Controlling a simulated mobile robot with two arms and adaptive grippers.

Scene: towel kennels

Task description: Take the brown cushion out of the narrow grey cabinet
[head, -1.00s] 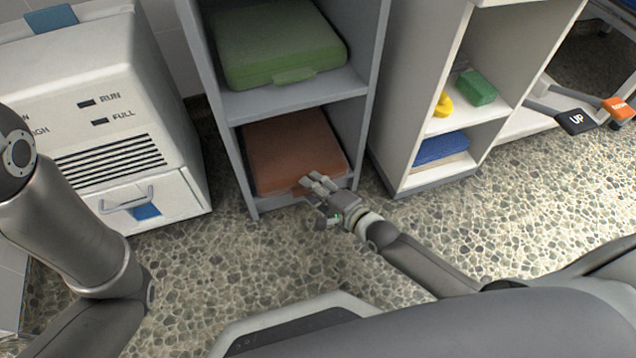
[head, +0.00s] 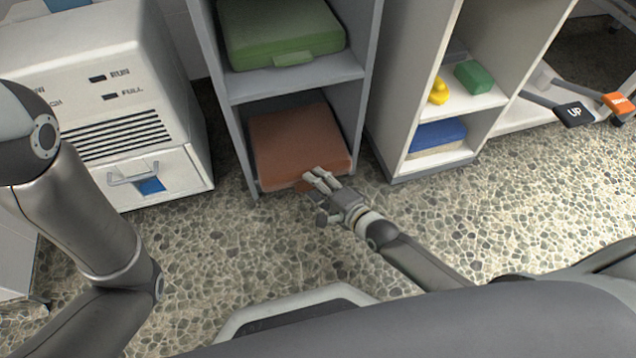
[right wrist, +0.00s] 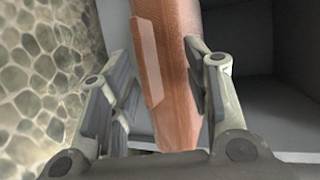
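The brown cushion (head: 300,145) lies flat on the lowest shelf of the narrow grey cabinet (head: 240,150), its front edge at the cabinet's opening. My right gripper (head: 313,183) is at the cushion's front edge. In the right wrist view, the cushion (right wrist: 172,80) runs between the two fingers of the right gripper (right wrist: 163,85), with a flat tab on its face.
A green case (head: 280,35) lies on the shelf above. A white machine (head: 120,90) stands left of the cabinet. A white shelf unit (head: 405,130) at right holds a yellow duck (head: 438,91), a green block (head: 474,77) and a blue folded item (head: 437,136). The floor in front is open.

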